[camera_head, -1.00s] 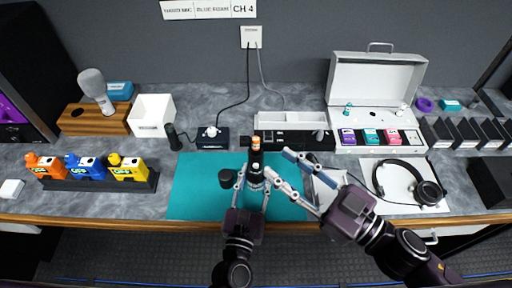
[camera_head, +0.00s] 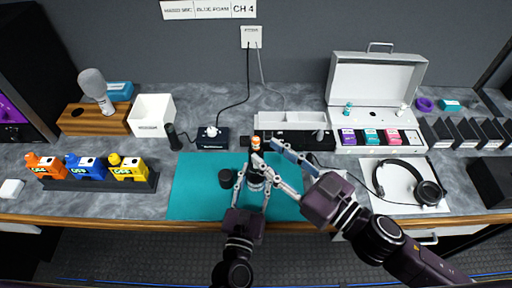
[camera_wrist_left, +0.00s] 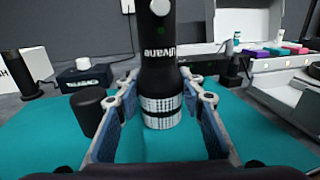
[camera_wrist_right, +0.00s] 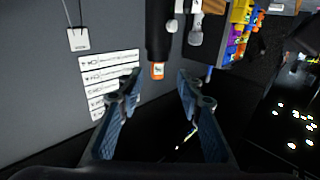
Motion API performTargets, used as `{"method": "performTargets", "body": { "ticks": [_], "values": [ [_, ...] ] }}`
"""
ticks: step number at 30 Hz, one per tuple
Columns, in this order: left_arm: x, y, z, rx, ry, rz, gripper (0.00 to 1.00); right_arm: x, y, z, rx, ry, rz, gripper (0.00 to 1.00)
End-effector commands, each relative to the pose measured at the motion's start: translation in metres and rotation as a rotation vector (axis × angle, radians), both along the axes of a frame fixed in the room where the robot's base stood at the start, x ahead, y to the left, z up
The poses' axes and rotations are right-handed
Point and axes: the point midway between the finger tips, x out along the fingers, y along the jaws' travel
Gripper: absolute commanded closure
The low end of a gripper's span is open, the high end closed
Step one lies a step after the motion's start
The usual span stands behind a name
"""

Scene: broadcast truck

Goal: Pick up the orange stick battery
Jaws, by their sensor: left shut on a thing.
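The orange stick battery (camera_head: 256,142) shows as an orange end at the top of an upright black handheld microphone body (camera_head: 256,160) on the teal mat. In the right wrist view the orange end (camera_wrist_right: 158,71) sticks out of the black tube. My left gripper (camera_head: 253,181) is shut on the microphone's lower part; its fingers flank the silver mesh band (camera_wrist_left: 161,108) in the left wrist view. My right gripper (camera_head: 265,150) is open beside the microphone's top, fingers apart and nothing between the tips. Most of the battery is hidden inside the tube.
A black cap (camera_head: 226,178) stands on the teal mat (camera_head: 195,190) left of the microphone. A white-and-black tray (camera_head: 290,118) lies behind it. Headphones (camera_head: 428,190) rest at the right. Orange, blue and yellow units (camera_head: 86,168) stand at the left.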

Motion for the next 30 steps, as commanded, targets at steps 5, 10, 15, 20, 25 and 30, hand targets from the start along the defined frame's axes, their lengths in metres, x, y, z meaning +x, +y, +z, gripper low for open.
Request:
{"method": "performTargets", "body": {
  "ticks": [5, 10, 15, 20, 25, 30],
  "values": [
    [0.0, 0.0, 0.0, 0.0, -0.001, 0.001, 1.0, 0.005, 0.004, 0.002, -0.001, -0.002, 0.001, 0.66],
    [0.0, 0.0, 0.001, 0.0, -0.001, 0.001, 1.0, 0.017, 0.013, 0.006, -0.001, -0.006, 0.002, 0.66],
    [0.0, 0.0, 0.0, 0.0, -0.001, 0.001, 1.0, 0.032, 0.024, 0.009, -0.001, -0.004, 0.0, 0.66],
    [0.0, 0.0, 0.001, 0.0, -0.001, 0.001, 1.0, 0.04, 0.033, 0.008, -0.001, -0.002, 0.0, 0.66],
    [0.0, 0.0, 0.001, 0.0, -0.001, 0.001, 1.0, 0.041, 0.035, 0.008, -0.001, 0.0, 0.0, 0.66],
    [0.0, 0.0, 0.001, 0.0, -0.001, 0.001, 1.0, 0.041, 0.035, 0.008, -0.001, 0.001, 0.0, 0.7]
  ]
}}
